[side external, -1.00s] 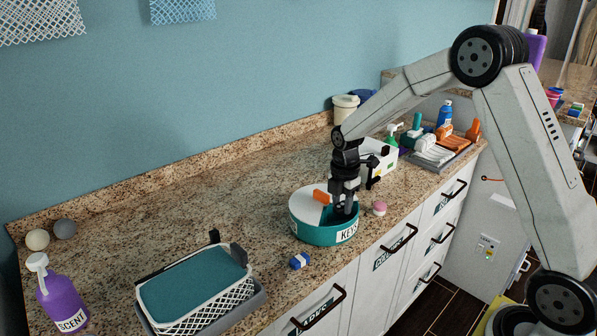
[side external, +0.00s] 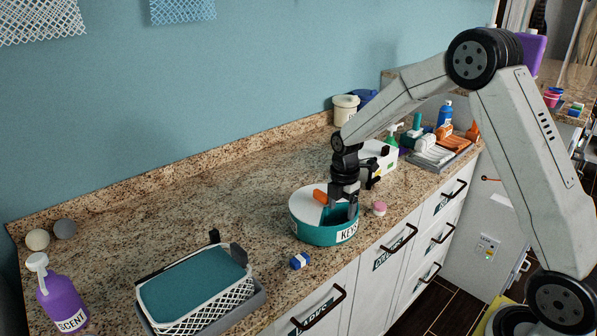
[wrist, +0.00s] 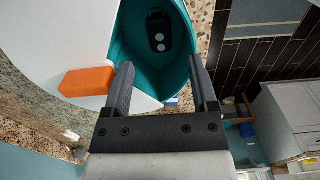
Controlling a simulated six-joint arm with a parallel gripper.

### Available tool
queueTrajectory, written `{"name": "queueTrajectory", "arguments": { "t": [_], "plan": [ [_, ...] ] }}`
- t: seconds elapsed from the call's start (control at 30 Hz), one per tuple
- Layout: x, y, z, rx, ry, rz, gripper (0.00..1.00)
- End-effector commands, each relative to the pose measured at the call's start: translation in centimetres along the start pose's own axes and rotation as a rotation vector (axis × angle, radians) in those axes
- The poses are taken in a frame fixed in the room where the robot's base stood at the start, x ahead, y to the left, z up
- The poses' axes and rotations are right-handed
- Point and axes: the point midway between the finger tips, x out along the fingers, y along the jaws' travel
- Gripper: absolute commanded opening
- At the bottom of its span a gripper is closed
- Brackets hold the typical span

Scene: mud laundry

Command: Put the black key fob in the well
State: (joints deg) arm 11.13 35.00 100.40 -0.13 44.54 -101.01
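The black key fob (wrist: 158,30) with pale buttons lies on the teal floor of the open well (wrist: 128,40) in the wrist view. The well is the uncovered wedge of a round teal dish (side external: 318,236) labelled KEYS, whose white lid (side external: 303,207) covers the rest. An orange handle (wrist: 87,81) sits on the lid beside the opening; it also shows in the side view (side external: 320,196). My gripper (wrist: 161,62) points down over the well, fingers apart and empty. In the side view my gripper (side external: 341,210) reaches into the opening, and the fob is hidden there.
A pink item (side external: 379,208) and a blue-and-white block (side external: 300,261) lie near the dish. A white box (side external: 380,160) stands behind. A lidded basket (side external: 195,290) is at the front left. The counter left of the dish is clear.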

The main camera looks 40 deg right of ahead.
Motion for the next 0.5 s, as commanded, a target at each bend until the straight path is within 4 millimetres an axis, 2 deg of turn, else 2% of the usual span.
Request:
{"name": "queueTrajectory", "arguments": {
  "t": [0.27, 0.5],
  "plan": [
    [-0.3, 0.0, 0.0, 0.0, 0.0, 0.001, 0.75],
    [-2.3, 0.1, 0.0, 0.0, 0.0, 0.003, 0.75]
  ]
}}
